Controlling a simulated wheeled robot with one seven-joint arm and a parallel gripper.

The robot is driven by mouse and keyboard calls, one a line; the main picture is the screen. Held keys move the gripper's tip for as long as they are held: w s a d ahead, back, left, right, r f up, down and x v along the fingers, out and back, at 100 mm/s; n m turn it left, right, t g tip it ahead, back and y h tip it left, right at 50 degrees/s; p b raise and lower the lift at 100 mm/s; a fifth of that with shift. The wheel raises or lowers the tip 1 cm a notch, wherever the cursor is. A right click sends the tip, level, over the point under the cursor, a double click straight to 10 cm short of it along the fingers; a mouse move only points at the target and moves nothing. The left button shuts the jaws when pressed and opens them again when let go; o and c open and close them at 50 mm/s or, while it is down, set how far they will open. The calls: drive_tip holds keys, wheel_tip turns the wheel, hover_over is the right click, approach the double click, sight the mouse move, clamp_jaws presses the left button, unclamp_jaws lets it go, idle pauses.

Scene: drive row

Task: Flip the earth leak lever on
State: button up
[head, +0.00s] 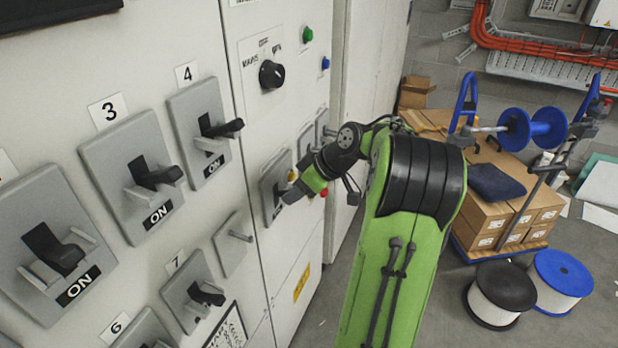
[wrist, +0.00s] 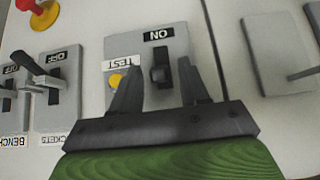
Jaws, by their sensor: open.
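The earth leak switch is a grey plate (wrist: 184,35) with an ON label, a TEST label and a yellow button (wrist: 117,81), seen upside down in the wrist view. Its black lever (wrist: 161,72) stands in the middle of the plate. My gripper (wrist: 158,82) is open, one finger on each side of the lever; contact cannot be told. In the head view the plate (head: 270,187) is partly hidden by my gripper (head: 287,195), which reaches it from the right. The lever's position is hard to make out there.
Left in the wrist view are a red stop knob (wrist: 28,5) and switches labelled OFF (wrist: 58,75). In the head view, large levers on plates, such as number 4 (head: 222,128), fill the left panel. Cartons (head: 482,212) and cable reels (head: 497,293) stand at right.

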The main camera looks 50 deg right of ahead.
drive_tip(key=p+v, duration=0.5)
drive_tip(key=v, duration=0.9)
drive_tip(key=shift+s+r, duration=0.2)
drive_tip(key=shift+r, duration=0.15)
drive_tip(key=shift+d, duration=0.1)
